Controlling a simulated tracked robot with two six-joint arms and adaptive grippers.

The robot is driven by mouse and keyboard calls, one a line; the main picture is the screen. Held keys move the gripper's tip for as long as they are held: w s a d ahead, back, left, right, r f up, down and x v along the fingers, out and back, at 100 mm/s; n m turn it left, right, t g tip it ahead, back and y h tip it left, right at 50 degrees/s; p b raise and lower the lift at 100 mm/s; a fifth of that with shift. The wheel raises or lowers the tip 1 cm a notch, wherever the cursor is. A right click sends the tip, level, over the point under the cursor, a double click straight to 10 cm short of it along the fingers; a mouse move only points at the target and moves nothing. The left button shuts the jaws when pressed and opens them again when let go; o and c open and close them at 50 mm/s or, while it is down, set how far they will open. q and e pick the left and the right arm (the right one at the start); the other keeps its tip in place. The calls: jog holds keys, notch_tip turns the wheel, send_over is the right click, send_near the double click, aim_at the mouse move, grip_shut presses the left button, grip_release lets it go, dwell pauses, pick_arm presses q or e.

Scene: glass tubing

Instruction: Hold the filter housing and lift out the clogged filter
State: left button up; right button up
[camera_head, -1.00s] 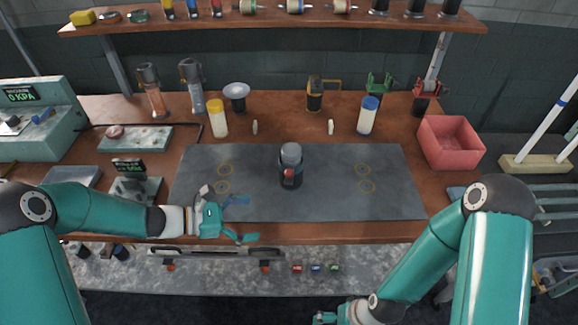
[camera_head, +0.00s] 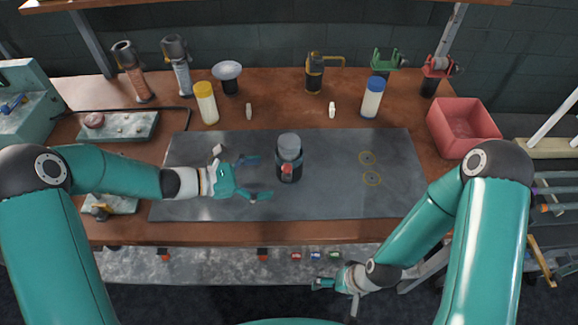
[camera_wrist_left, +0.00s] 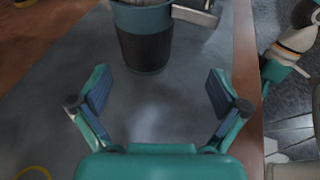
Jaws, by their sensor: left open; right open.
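The filter housing (camera_head: 289,172) is a dark cup with a red mark on its front, upright on the grey mat. A grey cylindrical top, which looks like the filter (camera_head: 289,144), stands up out of it. In the left wrist view the housing (camera_wrist_left: 146,48) is ahead of the fingers, its top cut off by the frame. My left gripper (camera_head: 264,177) is open and empty, just left of the housing, fingers pointing at it and apart from it. My right gripper (camera_head: 324,284) is low in front of the table edge, open, away from the housing.
The grey mat (camera_head: 340,195) is mostly clear, with yellow rings on the right. A yellow-capped bottle (camera_head: 207,105), a blue-capped bottle (camera_head: 372,100) and two small white pieces stand behind it. A red bin (camera_head: 465,125) is at the back right.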

pick_arm(q)
jog(key=shift+b+x, duration=1.3)
jog(key=shift+x, duration=1.7)
pick_arm(e)
jog(key=shift+f, duration=1.45)
pick_arm(q)
jog(key=c, duration=1)
pick_arm(e)
jog(key=shift+c, duration=0.2)
